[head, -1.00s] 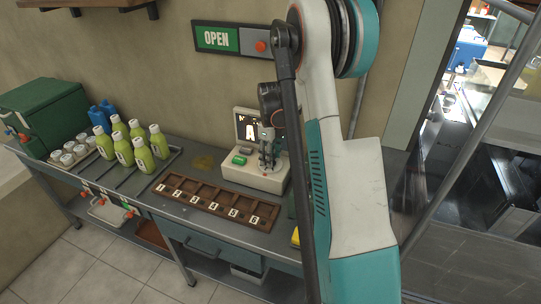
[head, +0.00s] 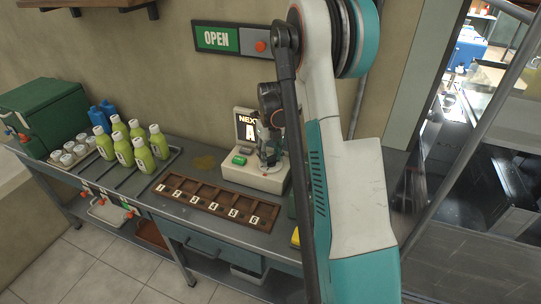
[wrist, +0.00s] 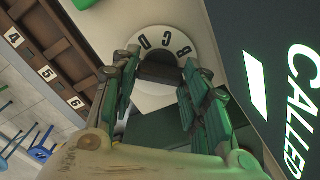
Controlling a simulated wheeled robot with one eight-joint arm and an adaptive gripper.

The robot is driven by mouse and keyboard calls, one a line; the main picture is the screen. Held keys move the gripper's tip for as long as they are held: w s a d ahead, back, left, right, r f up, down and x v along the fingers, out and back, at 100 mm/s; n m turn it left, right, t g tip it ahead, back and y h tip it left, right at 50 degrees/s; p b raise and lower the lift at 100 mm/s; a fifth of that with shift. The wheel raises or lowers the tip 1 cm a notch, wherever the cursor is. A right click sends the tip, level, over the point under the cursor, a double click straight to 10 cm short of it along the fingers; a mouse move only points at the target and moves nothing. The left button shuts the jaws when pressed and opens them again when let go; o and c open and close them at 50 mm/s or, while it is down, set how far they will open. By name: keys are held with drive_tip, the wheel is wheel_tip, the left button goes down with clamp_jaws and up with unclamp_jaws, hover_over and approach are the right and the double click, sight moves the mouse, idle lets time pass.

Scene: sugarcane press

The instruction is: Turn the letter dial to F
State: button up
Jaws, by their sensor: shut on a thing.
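The letter dial (wrist: 165,38) is a pale disc on the cream machine. In the wrist view the letters D, C and B show along its far edge, and the rest of the disc is covered. My gripper (wrist: 160,85) has its green fingers on both sides of the dial's dark middle grip (wrist: 158,72) and is shut on it. In the head view my gripper (head: 270,158) points down onto the machine (head: 250,176), and the dial is mostly hidden behind it. The machine's dark screen (head: 246,125) shows "NEXT" and a large A; "CALLED" reads in the wrist view.
A green button (head: 239,160) sits left of my gripper on the machine. A brown numbered tray (head: 205,195) lies in front. Several yellow-green bottles (head: 158,142) stand left on the metal counter (head: 168,212). An OPEN sign (head: 217,38) hangs above.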

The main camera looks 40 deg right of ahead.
sight(271, 156)
idle(0.3)
drive_tip(key=o, duration=1)
drive_tip(key=shift+o, duration=0.2)
drive_tip(key=shift+r, duration=0.1)
wheel_tip(271, 156, up, 12)
